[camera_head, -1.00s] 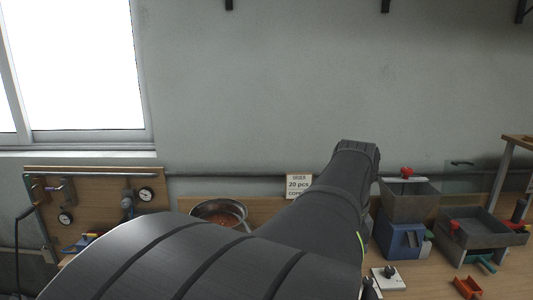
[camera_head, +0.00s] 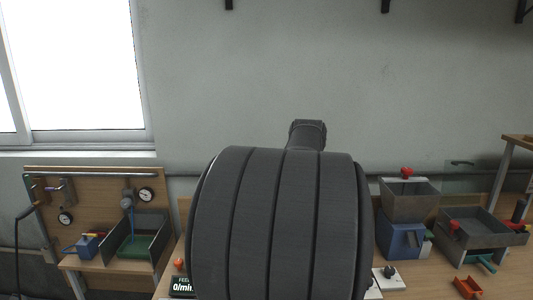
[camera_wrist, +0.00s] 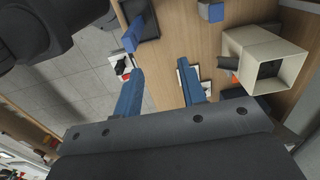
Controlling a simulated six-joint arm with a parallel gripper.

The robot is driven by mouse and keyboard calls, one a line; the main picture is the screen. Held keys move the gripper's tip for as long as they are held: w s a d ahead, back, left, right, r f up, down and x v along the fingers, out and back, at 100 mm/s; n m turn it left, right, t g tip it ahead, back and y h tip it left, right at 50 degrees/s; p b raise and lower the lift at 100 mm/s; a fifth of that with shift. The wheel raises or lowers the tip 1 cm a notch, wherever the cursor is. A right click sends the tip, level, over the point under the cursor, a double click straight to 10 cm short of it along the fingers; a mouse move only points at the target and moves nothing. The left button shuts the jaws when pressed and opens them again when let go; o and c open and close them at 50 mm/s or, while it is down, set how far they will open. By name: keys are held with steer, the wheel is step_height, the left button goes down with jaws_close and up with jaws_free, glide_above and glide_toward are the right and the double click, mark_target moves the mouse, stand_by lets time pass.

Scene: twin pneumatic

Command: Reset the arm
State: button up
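My gripper (camera_wrist: 160,68) shows in the wrist view with its two blue fingers apart. Nothing is held between them, and tiled floor and the wooden bench edge show beyond the gap. In the head view my dark arm fills the middle and its upper end stands in front of the wall; the gripper itself is hidden there.
In the head view, a pegboard with gauges (camera_head: 90,190) and a grey-sided tray (camera_head: 150,238) are at left. A blue machine with a hopper (camera_head: 408,200) and a grey tray (camera_head: 478,230) stand at right. A beige box (camera_wrist: 262,40) is on the bench in the wrist view.

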steer(key=w+a+f, duration=0.5)
steer(key=a+f, duration=0.3)
steer(key=a, duration=0.1)
steer(key=shift+w+a+f, duration=0.15)
steer(key=shift+a, duration=0.15)
steer(key=s+d+r, duration=0.8)
steer(key=s+d, duration=0.2)
steer(key=d, duration=0.3)
steer(key=shift+d+r, duration=0.25)
steer(key=shift+r, duration=0.15)
